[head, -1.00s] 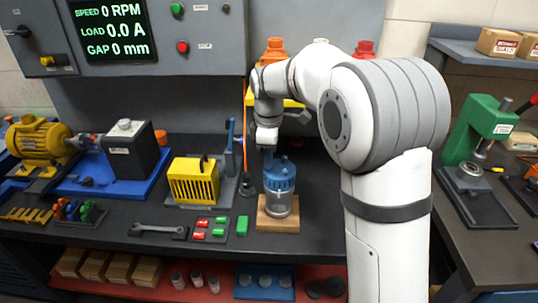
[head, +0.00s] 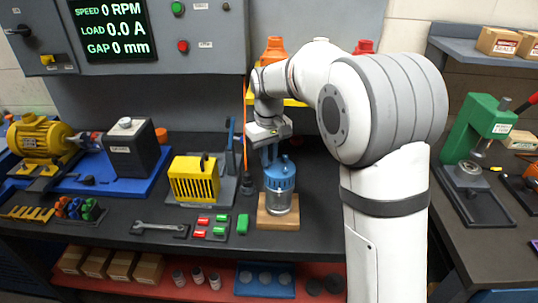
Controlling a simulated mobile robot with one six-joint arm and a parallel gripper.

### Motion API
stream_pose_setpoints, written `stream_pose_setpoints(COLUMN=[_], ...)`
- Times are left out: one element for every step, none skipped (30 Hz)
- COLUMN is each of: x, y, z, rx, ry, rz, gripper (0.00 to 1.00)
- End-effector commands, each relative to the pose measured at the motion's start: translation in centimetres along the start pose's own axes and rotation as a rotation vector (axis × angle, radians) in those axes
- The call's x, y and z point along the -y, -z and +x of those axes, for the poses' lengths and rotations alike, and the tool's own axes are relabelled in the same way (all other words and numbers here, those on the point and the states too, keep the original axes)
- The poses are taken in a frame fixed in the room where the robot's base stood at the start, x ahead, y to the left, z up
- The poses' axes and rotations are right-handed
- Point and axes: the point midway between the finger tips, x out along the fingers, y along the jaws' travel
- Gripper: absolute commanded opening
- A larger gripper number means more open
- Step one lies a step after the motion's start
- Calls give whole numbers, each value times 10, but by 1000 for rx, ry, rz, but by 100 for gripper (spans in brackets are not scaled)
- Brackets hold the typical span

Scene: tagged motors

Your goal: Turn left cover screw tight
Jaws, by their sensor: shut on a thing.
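A small upright motor with a blue cover (head: 280,178) and a silver lower body (head: 282,203) stands on a wooden block (head: 278,217) on the bench, in the middle of the head view. My gripper (head: 267,160) points down at the left part of the cover's top. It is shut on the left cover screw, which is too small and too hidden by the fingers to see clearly. A small blue knob (head: 285,159) stands up on the cover to the right of the gripper.
A yellow finned housing (head: 194,180) stands to the left, with a wrench (head: 160,228) and red and green blocks (head: 219,219) in front. A yellow motor (head: 38,138) is at far left. A green press (head: 478,130) stands on the right bench.

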Motion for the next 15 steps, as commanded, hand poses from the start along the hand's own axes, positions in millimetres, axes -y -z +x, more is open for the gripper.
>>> stream_pose_setpoints(x=[0, 0, 0, 0, 0, 0, 0, 0, 0, 0, 0, 0, 0, 0, 0], y=[2, 2, 2, 2, 2, 2, 2, 2, 2, 2, 2, 2, 2, 2, 2], z=[-5, -5, -5, -5, -6, -6, -6, -6, -6, -6, -6, -6, -6, -6, -6], rx=[-11, -11, -12, -12, -12, -12, -12, -13, -13, -13, -13, -13, -13, -13, -14], ry=[-2, -2, -2, -2, -2, -2, -2, -2, -2, -1, -1, -1, -1, -1, -1], rz=[42, 70, 108, 137, 165, 203, 232, 260, 298, 326, 355, 393, 421, 450, 488], gripper=[0, 0, 0, 0, 0, 0, 0, 0, 0, 0, 0, 0, 0, 0, 0])
